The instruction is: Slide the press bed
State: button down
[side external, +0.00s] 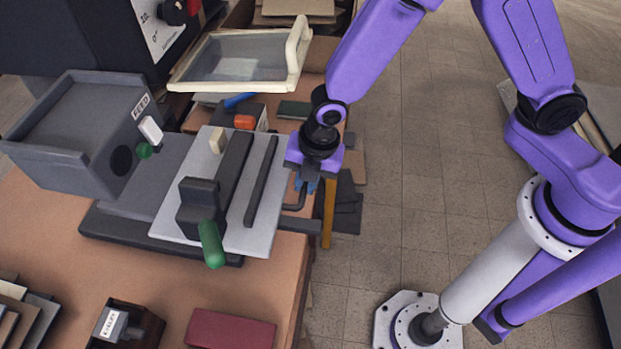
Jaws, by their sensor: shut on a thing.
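The press bed (262,236) is a light grey plate on a dark base on the brown workbench. Two dark bars lie along it, and a dark block with a green handle (212,245) stands on its near part. A thin dark pull handle (297,203) sticks out at the bed's right side. My gripper (307,185) points down at this handle, just past the bed's right edge, and its blue fingertips are shut on it. The fingertips are partly hidden by the gripper body, so the exact grip is hard to see.
A grey machine housing (85,130) stands left of the bed. A glass-topped cover with a cream frame (240,62) is behind. A maroon block (230,330) and a small labelled box (125,325) lie at the front.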

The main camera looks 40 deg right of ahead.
jog(key=c, duration=1.1)
grip_release()
jog(key=shift+r, duration=0.15)
jog(key=r, duration=0.4)
jog(key=s+d+r, duration=0.1)
jog(key=r, duration=0.6)
jog(key=shift+s+d+r, duration=0.25)
jog(key=shift+d+r, duration=0.05)
jog(key=shift+c, duration=0.4)
